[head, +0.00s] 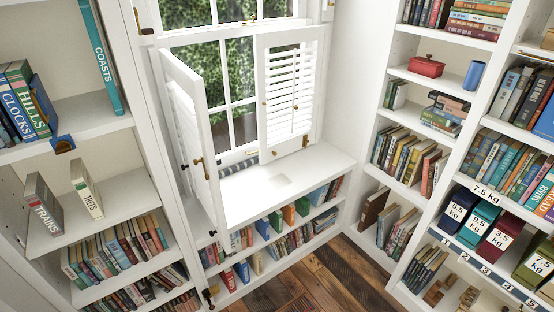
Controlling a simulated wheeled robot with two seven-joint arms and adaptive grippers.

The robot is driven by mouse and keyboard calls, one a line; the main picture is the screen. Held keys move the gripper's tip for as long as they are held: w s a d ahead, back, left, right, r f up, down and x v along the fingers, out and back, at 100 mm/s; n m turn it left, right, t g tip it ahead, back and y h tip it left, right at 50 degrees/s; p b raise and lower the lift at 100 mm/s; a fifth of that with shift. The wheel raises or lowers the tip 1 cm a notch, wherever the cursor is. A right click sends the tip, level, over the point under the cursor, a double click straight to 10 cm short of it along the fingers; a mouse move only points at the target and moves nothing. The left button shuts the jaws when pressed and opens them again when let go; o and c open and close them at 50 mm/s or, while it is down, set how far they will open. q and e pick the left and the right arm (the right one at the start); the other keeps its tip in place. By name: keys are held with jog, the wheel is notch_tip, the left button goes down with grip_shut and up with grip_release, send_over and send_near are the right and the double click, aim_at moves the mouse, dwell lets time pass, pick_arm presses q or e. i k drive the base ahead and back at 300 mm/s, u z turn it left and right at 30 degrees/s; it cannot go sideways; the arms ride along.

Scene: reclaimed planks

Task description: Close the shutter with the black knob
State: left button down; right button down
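Two white louvred shutters hang at the window. The left shutter (192,130) stands swung out into the room, seen nearly edge-on, with a brass-coloured fitting (198,162) on its face. The right shutter (283,90) shows its slatted face in front of the right part of the window. A small dark fitting (305,141) sits low on its right side. I cannot tell for sure whether this is the black knob; the details are too small. Neither of my grippers is in view.
A white sill (255,185) with a shallow recess lies below the shutters, above low bookshelves. Bookcases flank the window; weight-marked boxes (480,222) stand on the right one. The plank floor (320,275) in front is mostly clear.

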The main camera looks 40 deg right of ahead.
aim_at(189, 88)
jog(key=z, duration=0.75)
jog(key=i, duration=0.3)
jog(key=u, duration=0.1)
